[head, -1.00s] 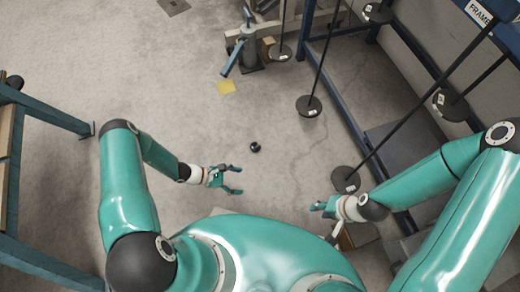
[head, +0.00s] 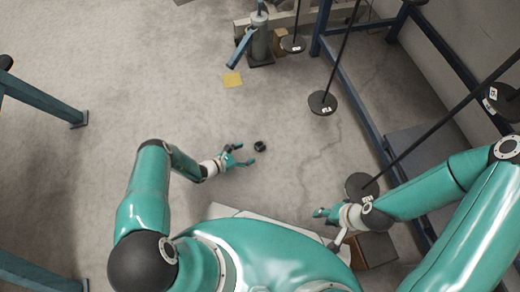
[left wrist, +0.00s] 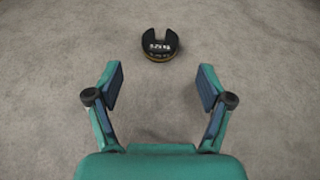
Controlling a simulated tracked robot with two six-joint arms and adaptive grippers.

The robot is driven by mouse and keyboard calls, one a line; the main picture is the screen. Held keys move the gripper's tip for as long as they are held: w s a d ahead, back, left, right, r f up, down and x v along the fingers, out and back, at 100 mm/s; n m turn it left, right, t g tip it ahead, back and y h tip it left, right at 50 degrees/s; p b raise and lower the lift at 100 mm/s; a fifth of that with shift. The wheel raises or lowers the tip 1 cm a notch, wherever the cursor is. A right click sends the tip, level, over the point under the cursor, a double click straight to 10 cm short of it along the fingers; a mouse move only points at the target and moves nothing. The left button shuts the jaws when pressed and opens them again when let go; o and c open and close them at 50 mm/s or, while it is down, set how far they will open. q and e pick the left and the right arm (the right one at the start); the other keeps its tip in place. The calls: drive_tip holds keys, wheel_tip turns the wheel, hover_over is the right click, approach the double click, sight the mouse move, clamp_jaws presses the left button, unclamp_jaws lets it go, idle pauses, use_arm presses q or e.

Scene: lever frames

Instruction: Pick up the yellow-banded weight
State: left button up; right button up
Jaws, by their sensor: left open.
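The yellow-banded weight (head: 260,146) is a small dark piece lying on the concrete floor. The left wrist view shows it (left wrist: 160,50) as a black slotted disc with pale marks on top and a thin yellow band at its lower edge; its slot faces away from my gripper. My left gripper (head: 246,155) is open and empty, just left of the weight in the head view. In the left wrist view its two fingers (left wrist: 159,80) are spread, with the weight centred ahead of them and apart from them. My right gripper (head: 320,213) is small, and its jaw state is unclear.
Black rods with round dark discs (head: 322,103) stand along a blue frame at the right. A blue bench frame (head: 40,105) is at the left. Floor around the weight is clear.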

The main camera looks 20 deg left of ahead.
use_arm(q)
drive_tip(key=shift+x, duration=0.75)
drive_tip(key=b+x, duration=0.3)
drive_tip(key=x, duration=0.1)
drive_tip(key=shift+w+d, duration=0.2)
drive_tip(key=shift+w, duration=0.1)
drive_tip(key=shift+w+d, duration=0.2)
drive_tip(key=shift+w, duration=0.05)
drive_tip(key=shift+c, duration=0.2)
drive_tip(key=c, duration=1.3)
drive_tip(key=shift+r, duration=0.1)
